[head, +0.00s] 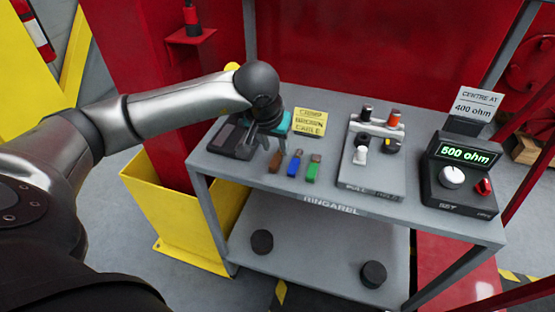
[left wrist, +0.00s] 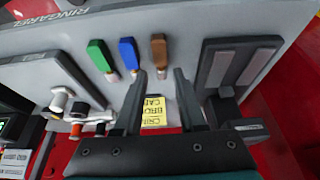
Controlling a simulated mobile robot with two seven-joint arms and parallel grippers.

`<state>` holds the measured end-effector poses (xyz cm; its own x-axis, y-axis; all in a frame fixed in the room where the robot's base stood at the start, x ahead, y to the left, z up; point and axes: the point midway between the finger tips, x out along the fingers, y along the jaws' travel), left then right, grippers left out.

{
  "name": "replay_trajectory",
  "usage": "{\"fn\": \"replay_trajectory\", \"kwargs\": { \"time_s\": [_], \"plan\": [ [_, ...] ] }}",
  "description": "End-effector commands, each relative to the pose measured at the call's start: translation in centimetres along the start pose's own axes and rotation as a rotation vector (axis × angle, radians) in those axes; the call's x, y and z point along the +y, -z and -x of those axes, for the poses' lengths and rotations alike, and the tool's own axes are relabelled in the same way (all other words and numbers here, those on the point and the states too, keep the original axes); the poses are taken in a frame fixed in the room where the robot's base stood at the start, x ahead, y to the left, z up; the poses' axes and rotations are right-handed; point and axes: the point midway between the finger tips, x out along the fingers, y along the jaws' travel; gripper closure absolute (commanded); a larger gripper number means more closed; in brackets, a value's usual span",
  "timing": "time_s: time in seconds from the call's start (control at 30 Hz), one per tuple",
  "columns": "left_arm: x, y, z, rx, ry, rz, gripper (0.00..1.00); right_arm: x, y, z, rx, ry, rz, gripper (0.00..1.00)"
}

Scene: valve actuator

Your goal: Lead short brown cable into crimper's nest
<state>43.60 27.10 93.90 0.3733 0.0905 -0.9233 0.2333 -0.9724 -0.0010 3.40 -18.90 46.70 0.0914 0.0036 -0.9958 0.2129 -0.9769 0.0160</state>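The short brown cable (head: 275,161) lies at the table's front edge, left of the blue and green ones. In the left wrist view the brown cable (left wrist: 159,52) is just beyond the gap between my fingertips. My left gripper (head: 260,148) is open and empty, above the table beside the cable; both fingers show apart in the left wrist view (left wrist: 159,76). The dark crimper (head: 226,141) stands at the table's left end, partly hidden by my gripper. In the left wrist view the crimper (left wrist: 238,68) shows two pale strips on its top. My right gripper is out of view.
A blue cable (head: 294,163) and a green cable (head: 314,168) lie close by. A yellow card (head: 310,122) reads crimp brown cable. A grey fixture with knobs (head: 372,168) and a 500 ohm meter (head: 460,175) stand to the right.

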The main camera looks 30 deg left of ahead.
Motion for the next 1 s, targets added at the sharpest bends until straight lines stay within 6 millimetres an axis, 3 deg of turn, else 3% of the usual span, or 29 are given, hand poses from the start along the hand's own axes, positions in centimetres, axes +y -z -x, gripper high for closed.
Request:
{"fn": "replay_trajectory", "kwargs": {
  "time_s": [0.3, 0.6, 0.93, 1.0],
  "plan": [
    [-0.1, -0.2, -4.5, -0.003, -0.001, 0.002, 0.60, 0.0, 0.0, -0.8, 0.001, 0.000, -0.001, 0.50],
    [-0.1, -0.2, -4.8, -0.001, -0.001, 0.001, 0.60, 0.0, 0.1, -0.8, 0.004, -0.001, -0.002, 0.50],
    [-0.1, -0.2, -4.8, -0.001, -0.001, 0.001, 0.97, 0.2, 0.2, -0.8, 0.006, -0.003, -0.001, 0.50],
    [-0.1, -0.2, -4.8, -0.001, -0.001, 0.001, 1.00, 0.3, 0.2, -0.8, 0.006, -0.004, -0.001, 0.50]
  ]
}}
